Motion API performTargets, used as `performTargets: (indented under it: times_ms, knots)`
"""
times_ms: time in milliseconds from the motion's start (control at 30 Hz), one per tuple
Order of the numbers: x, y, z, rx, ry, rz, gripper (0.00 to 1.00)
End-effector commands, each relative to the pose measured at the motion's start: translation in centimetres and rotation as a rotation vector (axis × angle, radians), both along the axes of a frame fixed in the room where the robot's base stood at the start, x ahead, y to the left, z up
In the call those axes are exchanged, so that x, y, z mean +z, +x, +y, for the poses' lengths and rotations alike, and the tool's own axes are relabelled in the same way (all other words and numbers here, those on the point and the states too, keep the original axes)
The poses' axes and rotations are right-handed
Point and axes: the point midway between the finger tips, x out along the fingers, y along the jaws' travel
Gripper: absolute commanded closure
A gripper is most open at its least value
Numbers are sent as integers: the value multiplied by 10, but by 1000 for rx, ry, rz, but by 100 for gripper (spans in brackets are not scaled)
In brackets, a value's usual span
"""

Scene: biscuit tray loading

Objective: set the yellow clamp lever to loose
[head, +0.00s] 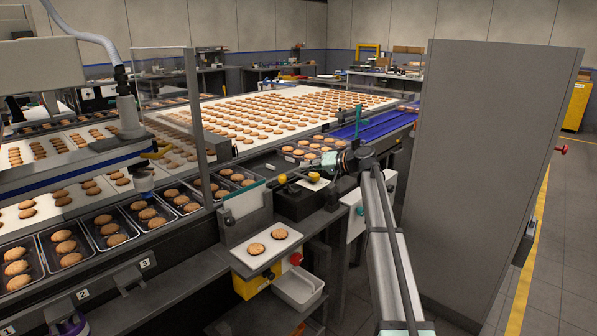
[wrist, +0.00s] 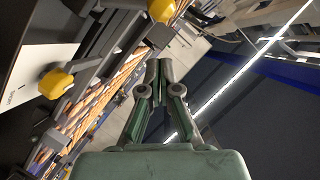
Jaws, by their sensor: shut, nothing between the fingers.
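Two yellow knobs show on the dark fixture beside the belt. One yellow knob (head: 314,176) sits over a white plate; in the wrist view this knob (wrist: 55,84) has a short grey stem, and the plate (wrist: 36,66) carries small lettering I cannot read. The other yellow knob (head: 282,179) is further left on a dark bar; it also shows at the top of the wrist view (wrist: 161,10). I cannot tell for certain which is the clamp lever, nor its setting. My gripper (wrist: 158,68) is shut and empty, apart from both knobs.
A tray of biscuits (head: 308,153) lies just behind the fixture. A white board with two biscuits (head: 267,250) and a white bin (head: 298,287) are in front. A tall grey cabinet (head: 490,160) stands to the right. A blue conveyor (head: 375,124) runs behind.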

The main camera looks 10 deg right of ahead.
Motion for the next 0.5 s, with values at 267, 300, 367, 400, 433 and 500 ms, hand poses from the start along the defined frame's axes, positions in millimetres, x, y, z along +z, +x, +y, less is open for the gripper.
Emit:
performTargets:
  times_ms: [267,300,367,400,433,500]
  knots:
    - [13,-29,-46,0,0,-1,100]
    - [15,-31,-51,-1,0,-1,100]
    - [16,-34,-57,-1,0,-1,100]
    - [17,-36,-60,-1,0,-1,100]
    - [18,-37,-62,0,1,-1,100]
    - [19,-39,-65,1,1,0,100]
